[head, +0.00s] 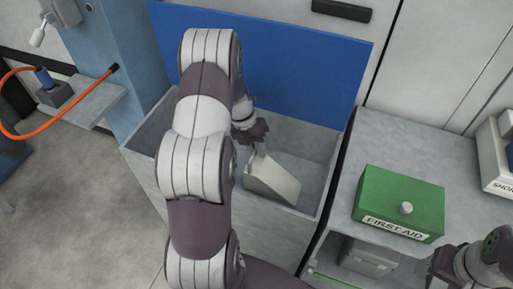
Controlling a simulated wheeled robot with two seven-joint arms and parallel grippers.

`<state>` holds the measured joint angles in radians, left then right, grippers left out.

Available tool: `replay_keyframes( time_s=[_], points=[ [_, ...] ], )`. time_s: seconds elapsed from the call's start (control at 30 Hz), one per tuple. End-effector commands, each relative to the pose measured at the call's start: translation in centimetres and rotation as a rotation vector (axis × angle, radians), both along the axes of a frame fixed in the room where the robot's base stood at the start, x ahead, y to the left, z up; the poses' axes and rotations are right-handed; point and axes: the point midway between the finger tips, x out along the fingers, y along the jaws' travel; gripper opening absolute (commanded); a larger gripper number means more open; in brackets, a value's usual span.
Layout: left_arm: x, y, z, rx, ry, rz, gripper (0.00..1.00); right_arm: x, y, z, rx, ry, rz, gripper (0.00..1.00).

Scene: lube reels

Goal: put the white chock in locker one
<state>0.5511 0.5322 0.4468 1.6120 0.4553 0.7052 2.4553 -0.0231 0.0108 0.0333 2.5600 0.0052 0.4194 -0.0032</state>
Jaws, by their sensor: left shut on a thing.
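The white chock (272,181) is a pale wedge-like block inside an open grey locker (325,207) with a raised blue lid (285,55). I cannot read a number on this locker. My left gripper (257,150) reaches down into the locker and is shut on the chock at its upper left end. The chock is tilted, and I cannot tell whether it touches the locker floor. My left arm hides the locker's left part. Part of my right arm shows at the lower right, but its fingertips are not clearly visible.
A green first aid box (398,203) stands on a grey cabinet (430,150) right of the locker. A white labelled box (494,160) is at the right edge. At left, a shelf (85,103) holds a blue item with an orange hose (20,135). Floor at left is clear.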

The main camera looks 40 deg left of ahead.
Motion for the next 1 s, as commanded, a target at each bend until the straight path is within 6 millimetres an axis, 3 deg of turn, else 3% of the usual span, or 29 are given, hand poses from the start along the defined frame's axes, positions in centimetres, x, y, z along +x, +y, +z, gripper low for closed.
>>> replay_keyframes(
  time_s=[0.03,0.1,0.47,0.8,1.0],
  points=[
    [0.0,0.0,0.0,0.0,0.0,0.0,0.22,0.0,0.0,0.0,0.0,0.0,0.0,0.67],
    [0.0,0.0,0.0,0.0,0.0,0.0,0.45,0.0,0.0,0.0,0.0,0.0,0.0,0.67],
    [0.0,0.2,0.8,0.001,-0.002,0.0,0.45,0.0,0.0,0.2,0.0,0.0,0.0,0.67],
    [-0.5,2.7,8.8,0.002,-0.004,0.0,0.45,0.0,0.0,1.6,0.0,0.0,0.0,0.67],
    [-0.8,3.3,11.4,0.004,-0.004,-0.017,0.45,0.0,0.0,2.2,0.0,0.0,0.0,0.67]
  ],
)
